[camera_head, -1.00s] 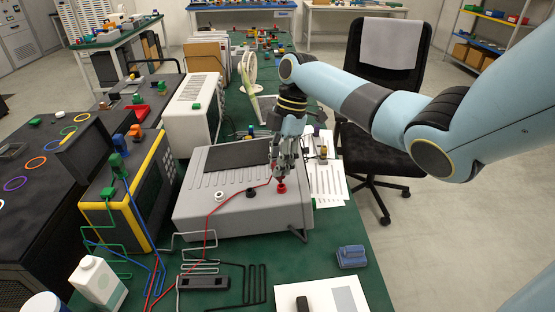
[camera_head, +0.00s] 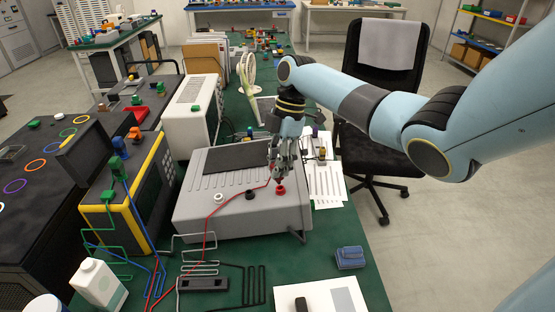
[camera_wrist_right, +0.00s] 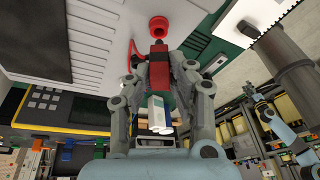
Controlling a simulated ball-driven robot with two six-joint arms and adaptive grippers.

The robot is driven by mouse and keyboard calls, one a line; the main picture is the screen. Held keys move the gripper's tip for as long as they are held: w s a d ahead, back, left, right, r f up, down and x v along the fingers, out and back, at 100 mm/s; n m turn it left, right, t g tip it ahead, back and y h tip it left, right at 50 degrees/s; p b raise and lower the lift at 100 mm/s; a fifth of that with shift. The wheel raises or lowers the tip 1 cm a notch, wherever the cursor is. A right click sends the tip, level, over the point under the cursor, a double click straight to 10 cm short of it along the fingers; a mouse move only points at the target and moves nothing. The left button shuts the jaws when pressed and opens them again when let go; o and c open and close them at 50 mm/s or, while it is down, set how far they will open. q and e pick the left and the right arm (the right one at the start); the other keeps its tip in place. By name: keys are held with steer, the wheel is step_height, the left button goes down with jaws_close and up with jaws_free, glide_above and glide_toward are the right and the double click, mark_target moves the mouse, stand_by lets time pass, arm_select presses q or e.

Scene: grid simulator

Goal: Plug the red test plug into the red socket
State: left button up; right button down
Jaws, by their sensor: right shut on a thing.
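My right gripper (camera_head: 281,172) is shut on the red test plug (camera_wrist_right: 159,70), just above the front right of the grey instrument box (camera_head: 240,215). The wrist view shows the plug between the fingers, its dark tip towards the red socket (camera_head: 280,190). That socket also shows in the wrist view (camera_wrist_right: 158,27) as a red ring with an open hole. The tip looks close to the socket but apart from it. A red lead (camera_head: 228,200) runs from the plug across the box. In the head view the fingers mostly hide the plug. My left gripper is not in view.
A black socket (camera_head: 250,193) and a white socket (camera_head: 218,198) lie left of the red one. A yellow-edged instrument (camera_head: 155,195) stands at the left with leads. Papers (camera_head: 328,184) and a blue block (camera_head: 350,257) lie to the right on the green bench.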

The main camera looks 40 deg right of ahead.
steer(key=shift+s+d+f+b, duration=0.15)
steer(key=shift+f+b, duration=0.75)
steer(key=shift+f, duration=0.5)
steer(key=c, duration=1.1)
jaws_free()
steer(key=v, duration=1.2)
